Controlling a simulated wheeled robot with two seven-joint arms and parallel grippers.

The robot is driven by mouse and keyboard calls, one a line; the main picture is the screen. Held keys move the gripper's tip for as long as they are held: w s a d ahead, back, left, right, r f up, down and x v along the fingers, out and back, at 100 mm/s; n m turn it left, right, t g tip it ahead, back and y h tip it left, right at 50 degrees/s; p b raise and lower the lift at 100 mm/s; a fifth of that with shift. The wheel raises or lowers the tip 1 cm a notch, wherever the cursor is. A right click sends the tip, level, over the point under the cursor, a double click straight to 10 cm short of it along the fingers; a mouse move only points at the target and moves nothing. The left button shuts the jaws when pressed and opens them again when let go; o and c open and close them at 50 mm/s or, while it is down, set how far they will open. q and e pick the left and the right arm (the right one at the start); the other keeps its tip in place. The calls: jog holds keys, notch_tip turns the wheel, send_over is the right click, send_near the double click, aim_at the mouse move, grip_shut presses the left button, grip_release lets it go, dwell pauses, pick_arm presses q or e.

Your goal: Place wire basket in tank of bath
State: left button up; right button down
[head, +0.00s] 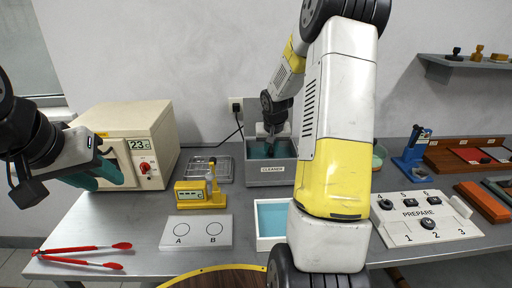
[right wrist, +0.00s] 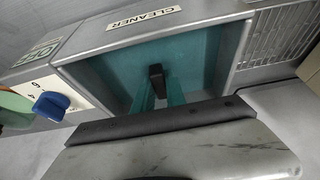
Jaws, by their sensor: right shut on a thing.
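The bath is a grey box labelled CLEANER (head: 272,170) at the back middle, with an open tank of teal liquid. Its tank wall also shows in the right wrist view (right wrist: 105,95). My right gripper (head: 269,150) points down into the tank opening. In the right wrist view its teal fingers are shut on a small dark grip piece (right wrist: 156,74), over or in the tank. I cannot make out a wire basket below this piece, nor tell whether it touches the tank floor. My left gripper (head: 97,178) hangs in front of the oven, its finger gap unclear.
A wire rack (head: 222,169) lies left of the bath. A yellow gauge (head: 201,192), A/B plate (head: 196,232), white tub of liquid (head: 262,244), red tongs (head: 85,249) and PREPARE board (head: 425,215) stand around. The bath's blue knob (right wrist: 51,105) is beside the tank.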

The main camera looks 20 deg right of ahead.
jog(key=shift+f, duration=0.35)
jog(key=shift+f, duration=0.1)
jog(key=c, duration=1.4)
grip_release()
jog(key=shift+o, duration=0.2)
